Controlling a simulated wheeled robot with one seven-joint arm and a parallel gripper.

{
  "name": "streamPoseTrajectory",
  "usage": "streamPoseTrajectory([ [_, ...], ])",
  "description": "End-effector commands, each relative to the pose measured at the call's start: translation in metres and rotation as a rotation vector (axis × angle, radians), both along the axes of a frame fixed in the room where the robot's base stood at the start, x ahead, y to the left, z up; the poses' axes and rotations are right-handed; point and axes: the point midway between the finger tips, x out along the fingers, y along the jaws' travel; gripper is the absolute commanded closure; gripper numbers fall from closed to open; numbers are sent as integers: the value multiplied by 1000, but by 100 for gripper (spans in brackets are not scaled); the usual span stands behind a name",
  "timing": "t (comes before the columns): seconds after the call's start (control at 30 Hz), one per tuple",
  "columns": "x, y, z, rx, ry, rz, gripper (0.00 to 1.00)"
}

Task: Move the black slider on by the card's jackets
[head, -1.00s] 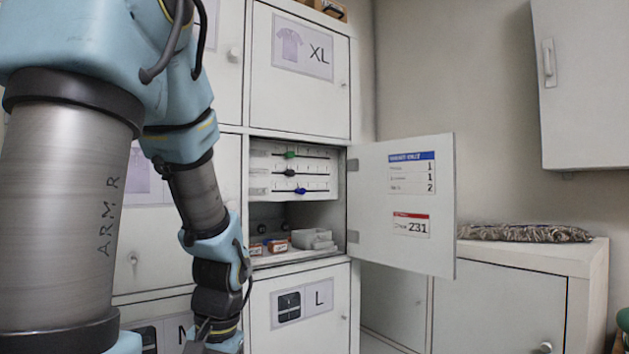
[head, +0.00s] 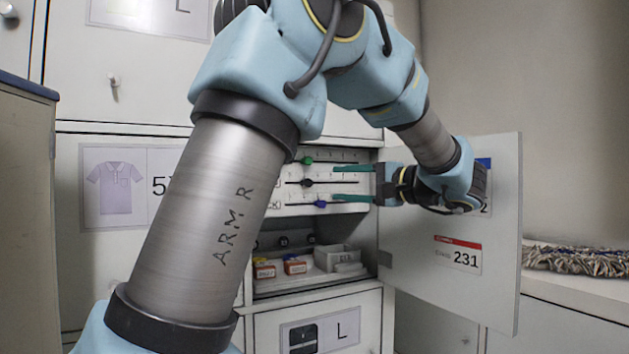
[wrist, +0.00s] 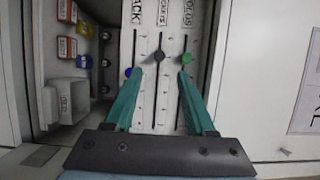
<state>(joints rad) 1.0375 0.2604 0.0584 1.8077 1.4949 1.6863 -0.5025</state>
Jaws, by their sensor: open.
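The black slider (head: 306,183) sits on the middle of three horizontal slots on a white panel in the open locker. It also shows in the wrist view (wrist: 159,57). The green slider (head: 306,160) is above it and the blue slider (head: 320,204) below, slightly further right. My gripper (head: 335,182) is open, its teal fingers above and below the black slider's row, tips to the right of the slider, not closed on it.
The open door (head: 450,285) stands close to the right of my gripper, with a red-headed "231" label (head: 458,254). Below the panel are small orange-labelled boxes (head: 295,266) and a grey bin (head: 337,258). A worktop with a grey fibrous bundle (head: 575,260) is at right.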

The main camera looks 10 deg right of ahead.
Motion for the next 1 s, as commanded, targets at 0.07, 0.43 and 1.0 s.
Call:
streamPoseTrajectory([
  [0.07,12,12,4,1,2,5,45],
  [0.43,57,51,1,1,5,2,45],
  [1.0,65,59,-1,0,5,1,58],
])
